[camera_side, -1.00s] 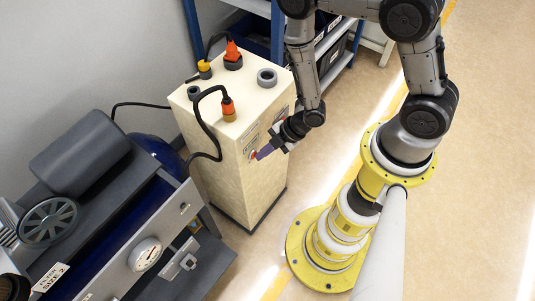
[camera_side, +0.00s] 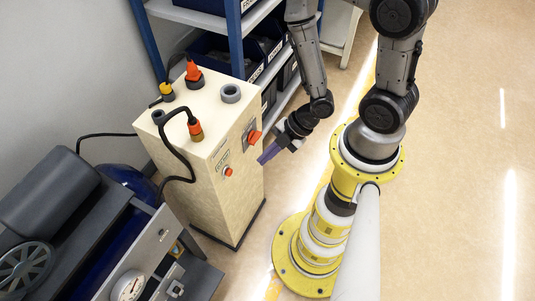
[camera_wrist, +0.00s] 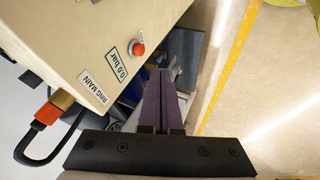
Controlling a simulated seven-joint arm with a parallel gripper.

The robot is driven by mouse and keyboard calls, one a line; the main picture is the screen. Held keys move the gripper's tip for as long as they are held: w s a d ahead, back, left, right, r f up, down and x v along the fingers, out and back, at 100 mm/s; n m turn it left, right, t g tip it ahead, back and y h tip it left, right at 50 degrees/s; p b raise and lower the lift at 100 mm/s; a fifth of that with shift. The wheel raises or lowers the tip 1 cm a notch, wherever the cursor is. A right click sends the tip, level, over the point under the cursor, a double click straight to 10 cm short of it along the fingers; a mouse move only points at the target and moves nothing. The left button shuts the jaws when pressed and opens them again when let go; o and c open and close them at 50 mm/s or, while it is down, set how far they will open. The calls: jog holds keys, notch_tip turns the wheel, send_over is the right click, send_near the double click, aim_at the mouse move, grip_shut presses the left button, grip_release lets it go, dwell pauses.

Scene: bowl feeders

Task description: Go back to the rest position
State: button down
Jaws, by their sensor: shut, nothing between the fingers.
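My gripper (camera_side: 268,155) is at the right of the cream cabinet (camera_side: 230,200), in front of the face with the controls, apart from it as far as the side view shows. Its purple fingers are shut with nothing between them. In the wrist view the closed fingers of my gripper (camera_wrist: 161,85) point away from the camera, with the cabinet (camera_wrist: 75,40) to their left. A red button (camera_wrist: 138,49) and labels reading "0.0 bar" and "RING MAIN" show on the cabinet.
The cabinet top carries orange and yellow connectors (camera_side: 193,72), a grey ring (camera_side: 230,93) and a black hose (camera_side: 178,155). A compressor (camera_side: 75,215) stands at lower left. A blue shelf (camera_side: 236,45) with bins stands behind. Floor at the right is clear.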

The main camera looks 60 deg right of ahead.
jog(key=shift+s+d+r, duration=0.1)
jog(key=shift+s+r, duration=0.1)
jog(key=shift+r, duration=0.1)
jog(key=w+d+r+n+t, duration=0.1)
jog(key=w+r+t, duration=0.3)
jog(key=w+r, duration=0.75)
jog(key=w+d+r+m+t+h, duration=0.1)
jog(key=d+r+m+h, duration=0.1)
jog(key=r, duration=0.6)
jog(key=w+d+r+m+t+h, duration=0.1)
jog(key=w+d+r, duration=0.1)
jog(key=r, duration=0.6)
jog(key=s+d+r+m+h, duration=0.2)
jog(key=s+r+m, duration=0.6)
jog(key=s+r, duration=0.15)
jog(key=s+a+f+m+g, duration=0.1)
jog(key=s+f+m+g, duration=0.1)
jog(key=s, duration=0.3)
jog(key=s+f+m+g, duration=0.1)
jog(key=s+m+g, duration=0.3)
jog(key=s, duration=0.2)
jog(key=shift+s+a+f+m, duration=0.3)
jog(key=shift+a+f+m, duration=0.1)
